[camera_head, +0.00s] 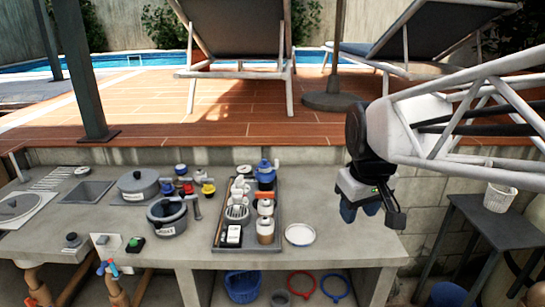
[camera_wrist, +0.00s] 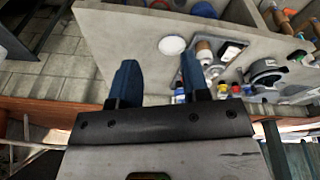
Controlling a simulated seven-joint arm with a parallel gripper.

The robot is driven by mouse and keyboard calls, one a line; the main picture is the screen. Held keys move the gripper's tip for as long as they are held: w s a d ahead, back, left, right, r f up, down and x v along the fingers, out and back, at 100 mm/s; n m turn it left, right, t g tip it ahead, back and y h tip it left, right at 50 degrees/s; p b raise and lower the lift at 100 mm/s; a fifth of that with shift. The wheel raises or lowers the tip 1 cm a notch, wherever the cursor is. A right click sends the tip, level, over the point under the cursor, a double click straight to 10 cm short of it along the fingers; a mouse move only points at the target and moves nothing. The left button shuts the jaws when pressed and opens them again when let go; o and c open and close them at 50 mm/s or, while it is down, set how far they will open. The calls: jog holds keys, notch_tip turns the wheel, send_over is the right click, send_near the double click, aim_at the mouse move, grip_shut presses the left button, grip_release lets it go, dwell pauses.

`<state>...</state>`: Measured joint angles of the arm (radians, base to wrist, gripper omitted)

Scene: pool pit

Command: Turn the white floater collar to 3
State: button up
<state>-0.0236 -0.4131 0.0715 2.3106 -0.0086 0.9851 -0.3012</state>
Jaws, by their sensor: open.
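My gripper (camera_head: 360,209) hangs in the air at the right of the counter, with its blue fingers apart and nothing between them. The fingers also show in the wrist view (camera_wrist: 157,78). A dark tray (camera_head: 219,243) on the counter, left of my gripper, holds several white, grey and blue items. A white ribbed round piece (camera_head: 237,213) stands in the tray and may be the floater; its numbers are too small to read. A white jar with a brownish lower part (camera_head: 265,230) stands near the tray's front right.
A white round dish (camera_head: 300,234) lies right of the tray. Left of the tray are a grey pot (camera_head: 167,219), several small coloured valves and a lidded pot (camera_head: 138,184). The counter (camera_head: 345,240) right of the dish is clear. A dark side table (camera_head: 485,215) stands at right.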

jog(key=w+a+r+n, duration=0.1)
jog(key=w+n, duration=0.1)
jog(key=w, duration=0.6)
jog(key=w+a+r+n, duration=0.1)
jog(key=w+r+n, duration=0.1)
jog(key=w, duration=0.5)
jog(key=n+g, duration=0.2)
jog(key=n, duration=1.1)
send_over(276, 160)
jog(key=f, duration=1.3)
jog(key=shift+d+f, duration=0.15)
jog(key=shift+d, duration=0.05)
jog(key=shift+w+a+f, duration=0.15)
jog(key=shift+w+f, duration=0.1)
jog(key=shift+f, duration=0.05)
jog(key=shift+f, duration=3.9)
grip_shut()
